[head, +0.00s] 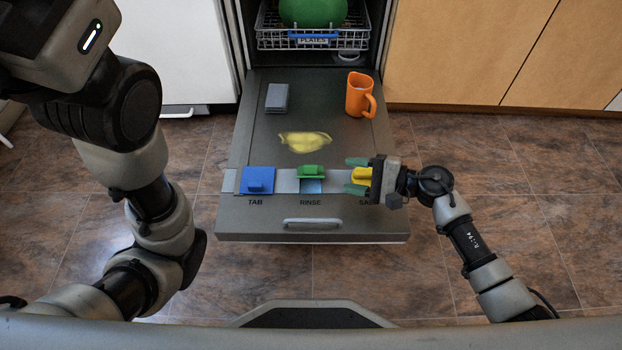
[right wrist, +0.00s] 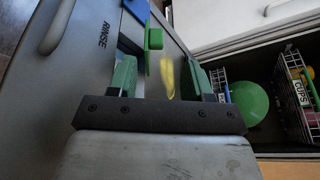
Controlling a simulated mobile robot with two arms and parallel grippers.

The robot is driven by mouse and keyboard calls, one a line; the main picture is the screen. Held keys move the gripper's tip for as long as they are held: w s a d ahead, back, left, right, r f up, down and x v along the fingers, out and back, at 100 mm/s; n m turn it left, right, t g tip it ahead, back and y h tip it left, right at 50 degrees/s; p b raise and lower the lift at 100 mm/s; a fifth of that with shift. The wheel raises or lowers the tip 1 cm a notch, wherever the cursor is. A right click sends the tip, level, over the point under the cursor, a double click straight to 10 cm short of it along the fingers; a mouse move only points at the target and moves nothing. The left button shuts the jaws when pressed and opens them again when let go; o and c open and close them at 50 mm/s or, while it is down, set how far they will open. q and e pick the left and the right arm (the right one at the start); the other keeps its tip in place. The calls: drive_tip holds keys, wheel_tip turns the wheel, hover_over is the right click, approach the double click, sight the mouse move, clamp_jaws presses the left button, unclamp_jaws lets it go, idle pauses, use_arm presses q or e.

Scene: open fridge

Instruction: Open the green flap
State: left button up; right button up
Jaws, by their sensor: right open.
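The green flap (head: 311,172) lies in the strip across the open dishwasher door, above the word RINSE; a light blue patch (head: 312,186) shows at its lower edge. The flap also shows in the right wrist view (right wrist: 154,40), ahead of the fingers. My right gripper (head: 356,176) is open, to the right of the green flap and apart from it, its green fingers pointing left. Its fingers also show in the right wrist view (right wrist: 162,77). The yellow flap (head: 362,175) shows between the fingers in the head view, partly hidden by the gripper. My left gripper's fingers are out of view.
A blue flap (head: 258,180) is left of the green one, above TAB. A yellow patch (head: 305,140), a grey block (head: 277,97) and an orange mug (head: 358,98) are farther back on the door. A rack (head: 290,42) holding a green round thing (head: 313,10) is behind.

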sight(311, 173)
drive_tip(key=shift+w+d+f+n, duration=0.15)
drive_tip(key=shift+w+f+n, duration=0.15)
drive_tip(key=shift+f, duration=0.2)
drive_tip(key=shift+w+a+f, duration=0.1)
drive_tip(key=shift+a, duration=0.15)
drive_tip(key=b+x, duration=0.4)
drive_tip(key=x, duration=0.6)
drive_tip(key=shift+c, duration=0.3)
clamp_jaws()
